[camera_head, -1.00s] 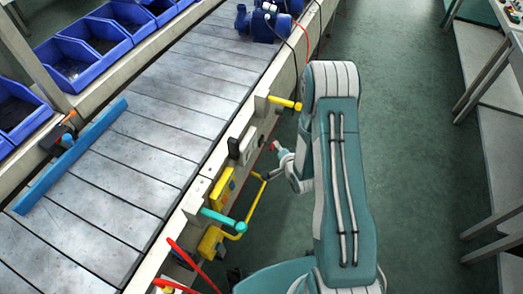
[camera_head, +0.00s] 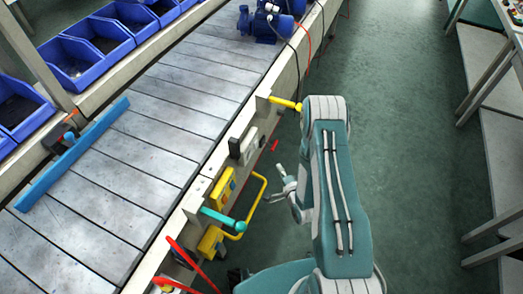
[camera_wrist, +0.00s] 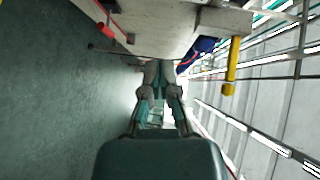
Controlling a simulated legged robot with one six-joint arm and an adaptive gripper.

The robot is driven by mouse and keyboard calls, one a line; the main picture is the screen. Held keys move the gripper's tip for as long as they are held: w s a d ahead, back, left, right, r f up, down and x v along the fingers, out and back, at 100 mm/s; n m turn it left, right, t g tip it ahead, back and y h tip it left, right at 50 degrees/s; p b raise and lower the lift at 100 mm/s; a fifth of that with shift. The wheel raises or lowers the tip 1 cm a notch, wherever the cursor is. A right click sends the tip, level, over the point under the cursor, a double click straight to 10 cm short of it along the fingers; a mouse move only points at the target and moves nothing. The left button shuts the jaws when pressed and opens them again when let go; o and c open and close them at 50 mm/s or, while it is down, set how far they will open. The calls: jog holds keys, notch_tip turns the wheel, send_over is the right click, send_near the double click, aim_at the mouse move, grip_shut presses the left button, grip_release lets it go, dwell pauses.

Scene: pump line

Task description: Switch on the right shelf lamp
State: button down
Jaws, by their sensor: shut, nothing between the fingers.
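No shelf lamp can be clearly made out in either view. My gripper (camera_head: 278,190) is shut and empty in the head view, beside the conveyor's right side and apart from its fittings. It also shows in the wrist view (camera_wrist: 160,74), with its fingers together. A small red part (camera_head: 274,146) sticks out from the conveyor side above my gripper, and a red part (camera_wrist: 105,28) shows at the upper left of the wrist view. A dark switch-like block (camera_head: 235,148) and a grey panel (camera_head: 251,141) are mounted on that side. Their link to a lamp cannot be told.
A yellow lever (camera_head: 285,103), a bent yellow handle (camera_head: 264,190) and a teal lever (camera_head: 222,218) project from the conveyor edge. Blue bins (camera_head: 83,66) line the left, and a blue pump (camera_head: 267,22) sits on the belt. Green floor (camera_head: 420,130) is clear at right.

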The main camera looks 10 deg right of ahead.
send_near(256, 144)
jog(key=w+d+f, duration=0.2)
jog(key=w+d, duration=0.1)
jog(key=w, duration=0.3)
jog(key=a, duration=0.1)
jog(key=w+a, duration=0.1)
jog(key=a+f, duration=0.1)
jog(key=shift+w+f, duration=0.1)
jog(key=shift+w, duration=0.2)
jog(key=shift+w+a+f+t, duration=0.1)
jog(key=shift+w+a+t, duration=0.1)
jog(key=shift+t, duration=0.1)
